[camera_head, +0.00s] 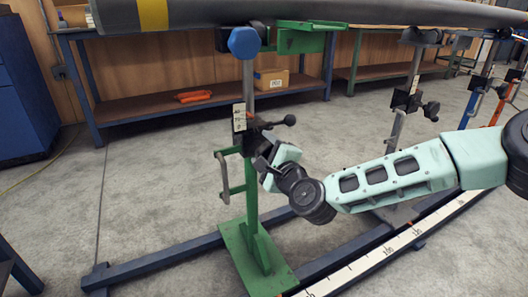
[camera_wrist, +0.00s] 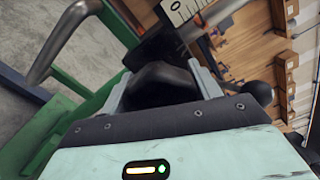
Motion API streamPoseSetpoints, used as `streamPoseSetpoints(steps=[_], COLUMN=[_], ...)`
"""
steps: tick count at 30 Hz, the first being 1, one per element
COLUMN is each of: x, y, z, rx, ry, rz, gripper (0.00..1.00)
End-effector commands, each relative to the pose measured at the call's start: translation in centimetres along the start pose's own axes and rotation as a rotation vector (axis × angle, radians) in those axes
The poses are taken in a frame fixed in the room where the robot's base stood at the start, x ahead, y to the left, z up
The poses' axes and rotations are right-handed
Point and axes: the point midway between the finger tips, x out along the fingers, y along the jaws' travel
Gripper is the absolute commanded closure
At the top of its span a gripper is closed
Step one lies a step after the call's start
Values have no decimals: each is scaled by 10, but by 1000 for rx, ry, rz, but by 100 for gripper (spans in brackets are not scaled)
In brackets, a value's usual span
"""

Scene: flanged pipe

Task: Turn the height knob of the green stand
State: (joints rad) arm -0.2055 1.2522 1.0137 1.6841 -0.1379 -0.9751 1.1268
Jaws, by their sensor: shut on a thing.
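The green stand (camera_head: 251,205) stands left of centre in the head view, with a grey inner post, a scale plate and a black clamp block partway up. Part of its green frame (camera_wrist: 82,122) shows at the left of the wrist view. My gripper (camera_head: 268,164) reaches the stand from the right, just below the clamp block. In the wrist view my gripper's fingers stand on both sides of a black knob (camera_wrist: 163,83) and are shut on it. In the head view the gripper mostly hides this knob. A black lever with a ball end (camera_head: 289,120) sticks out above the gripper.
A long grey pipe (camera_head: 330,13) with a yellow band rests overhead across the stands. Other stands (camera_head: 398,125) stand at the right. A blue floor rail (camera_head: 165,263) and a white scale strip (camera_head: 375,260) run along the floor. Workbenches (camera_head: 190,103) line the back wall.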

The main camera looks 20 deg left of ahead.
Motion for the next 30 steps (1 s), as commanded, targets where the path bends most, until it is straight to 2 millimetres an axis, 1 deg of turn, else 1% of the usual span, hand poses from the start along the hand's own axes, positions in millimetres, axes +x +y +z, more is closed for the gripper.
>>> streamPoseSetpoints(steps=[16,17,18,19,27,30], x=[0,0,0,0,0,-5], y=[1,1,1,1,0,0], z=[-1,-1,-1,-1,0,0], rx=[25,25,25,25,24,24], ry=[2,2,2,1,1,1], rz=[2,2,2,2,1,1], gripper=[61,32,21,16,16,16])
